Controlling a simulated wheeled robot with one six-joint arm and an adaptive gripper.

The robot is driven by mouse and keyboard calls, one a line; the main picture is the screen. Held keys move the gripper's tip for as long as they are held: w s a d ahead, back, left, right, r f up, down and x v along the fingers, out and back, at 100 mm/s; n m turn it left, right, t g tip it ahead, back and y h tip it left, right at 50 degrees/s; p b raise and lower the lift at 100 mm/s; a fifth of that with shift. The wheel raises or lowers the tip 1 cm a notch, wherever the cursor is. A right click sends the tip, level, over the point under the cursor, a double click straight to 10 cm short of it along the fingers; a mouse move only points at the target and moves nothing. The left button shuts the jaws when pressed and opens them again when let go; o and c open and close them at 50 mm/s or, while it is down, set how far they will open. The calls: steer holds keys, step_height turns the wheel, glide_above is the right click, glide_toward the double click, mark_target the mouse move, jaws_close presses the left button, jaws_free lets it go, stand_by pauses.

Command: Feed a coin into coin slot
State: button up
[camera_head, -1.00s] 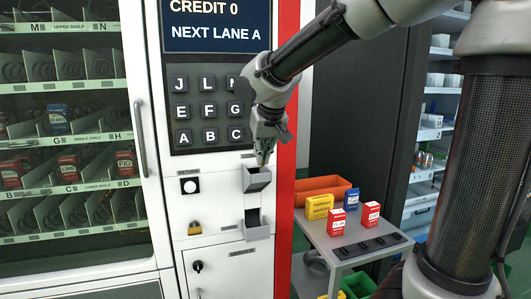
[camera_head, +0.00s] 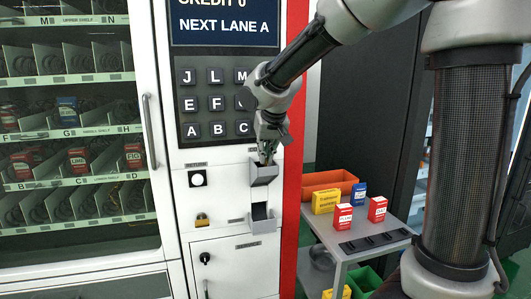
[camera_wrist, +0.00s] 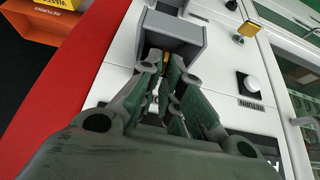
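The coin slot is a grey box-shaped hopper (camera_head: 264,175) on the white front of the vending machine, below the keypad. It also shows in the wrist view (camera_wrist: 178,28), just ahead of my fingers. My gripper (camera_head: 267,160) points down at the hopper's open top, with its fingertips at or just inside the mouth. In the wrist view its fingers (camera_wrist: 163,68) are closed together around a small gold sliver, which looks like the coin (camera_wrist: 156,54). Most of the coin is hidden by the fingers, and contact with the hopper cannot be told.
A second grey opening (camera_head: 262,222) sits below the hopper. A keypad (camera_head: 215,103) and a display are above. A side table (camera_head: 350,254) with small boxes and an orange tray stands at right.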

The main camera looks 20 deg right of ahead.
steer(key=o, duration=0.3)
steer(key=shift+r, duration=0.1)
steer(key=v, duration=1.1)
steer(key=shift+s+r, duration=0.25)
steer(key=shift+r, duration=0.1)
stand_by(0.3)
